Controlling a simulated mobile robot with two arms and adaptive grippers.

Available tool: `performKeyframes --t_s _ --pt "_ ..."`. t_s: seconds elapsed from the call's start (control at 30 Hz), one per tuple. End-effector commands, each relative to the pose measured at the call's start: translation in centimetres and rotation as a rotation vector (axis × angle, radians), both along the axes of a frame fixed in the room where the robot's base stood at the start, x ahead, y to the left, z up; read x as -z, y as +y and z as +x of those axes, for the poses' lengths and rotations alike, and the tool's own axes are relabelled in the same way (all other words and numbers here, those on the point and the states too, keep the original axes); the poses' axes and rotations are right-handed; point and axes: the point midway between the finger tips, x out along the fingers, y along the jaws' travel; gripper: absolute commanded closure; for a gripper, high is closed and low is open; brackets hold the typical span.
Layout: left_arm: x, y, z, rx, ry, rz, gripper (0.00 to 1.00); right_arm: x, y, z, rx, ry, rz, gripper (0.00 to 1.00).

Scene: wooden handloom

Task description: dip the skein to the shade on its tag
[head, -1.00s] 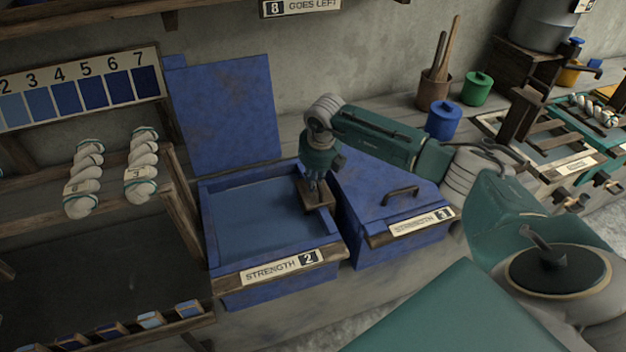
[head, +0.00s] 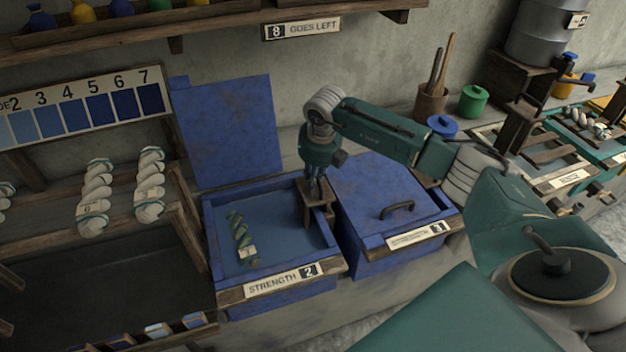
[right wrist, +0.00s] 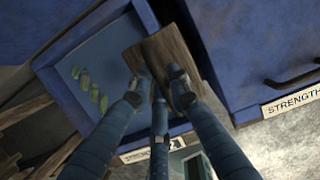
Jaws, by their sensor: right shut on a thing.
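An open blue vat labelled STRENGTH 2 (head: 209,238) holds blue liquid, its lid (head: 225,130) standing up behind it. A green twisted skein (head: 240,238) with a pale tag (head: 248,252) lies at the liquid's surface, left of the vat's middle. The tag's number is too small to read. The skein also shows in the right wrist view (right wrist: 88,90). My right gripper (head: 314,186) points down at the vat's right wall, shut on a brown wooden handle (right wrist: 160,52). It stands apart from the skein, to its right. My left gripper is out of view.
A closed blue vat (head: 375,190) with a lid handle stands directly right of the open one. Pale skeins (head: 95,198) rest on a wooden rack at left, under a numbered shade chart (head: 78,112). Pots and a blue-green frame stand at the right.

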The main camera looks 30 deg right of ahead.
Motion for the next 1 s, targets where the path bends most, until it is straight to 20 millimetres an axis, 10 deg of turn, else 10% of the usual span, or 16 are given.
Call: performKeyframes --t_s 1.0 --pt "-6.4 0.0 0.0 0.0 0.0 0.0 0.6 -10.5 -0.9 0.0 0.013 -0.001 -0.013 1.0"
